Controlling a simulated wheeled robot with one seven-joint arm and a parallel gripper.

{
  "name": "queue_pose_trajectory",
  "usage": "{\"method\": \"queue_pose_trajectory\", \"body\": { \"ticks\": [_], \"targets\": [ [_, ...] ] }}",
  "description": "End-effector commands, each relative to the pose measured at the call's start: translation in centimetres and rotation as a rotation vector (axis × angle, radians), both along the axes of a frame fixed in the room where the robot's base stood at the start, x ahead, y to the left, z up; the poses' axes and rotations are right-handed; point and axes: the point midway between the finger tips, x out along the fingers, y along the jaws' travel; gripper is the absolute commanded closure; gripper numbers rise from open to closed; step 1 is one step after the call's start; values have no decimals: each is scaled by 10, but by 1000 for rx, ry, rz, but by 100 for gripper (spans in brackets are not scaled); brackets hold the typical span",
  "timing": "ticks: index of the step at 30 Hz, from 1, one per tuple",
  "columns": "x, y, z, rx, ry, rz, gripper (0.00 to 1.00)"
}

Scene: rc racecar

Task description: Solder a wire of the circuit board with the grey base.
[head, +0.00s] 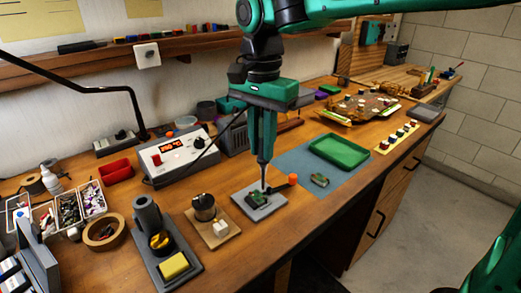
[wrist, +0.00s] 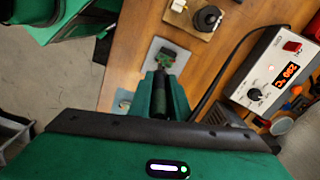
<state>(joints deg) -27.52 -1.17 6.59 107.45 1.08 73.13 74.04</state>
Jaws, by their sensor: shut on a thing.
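The circuit board (head: 256,199) is small and green and lies on its flat grey base (head: 266,213) near the front of the workbench. In the wrist view the board (wrist: 166,57) and grey base (wrist: 153,48) show just beyond the fingers. My gripper (head: 263,150) points down above the board, shut on the soldering iron. The iron's dark handle (wrist: 160,95) shows between the green fingers in the wrist view. Its thin pale tip (head: 264,179) reaches down to the board's upper edge; I cannot tell if it touches. The wire is too small to make out.
The soldering station (head: 176,153), with a lit red display, stands left of my gripper, its black cable running to the iron. An orange-ended part (head: 292,179) stands close right of the tip. A green tray (head: 340,151) lies on the blue mat (head: 296,158). A sponge holder (head: 174,265) is at front left.

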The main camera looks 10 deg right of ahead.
Motion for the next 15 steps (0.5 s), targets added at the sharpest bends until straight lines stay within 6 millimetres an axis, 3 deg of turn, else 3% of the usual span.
{"method": "queue_pose_trajectory", "body": {
  "ticks": [15],
  "targets": [
    [0,0,31,1,-1,-1,100]
  ]
}}
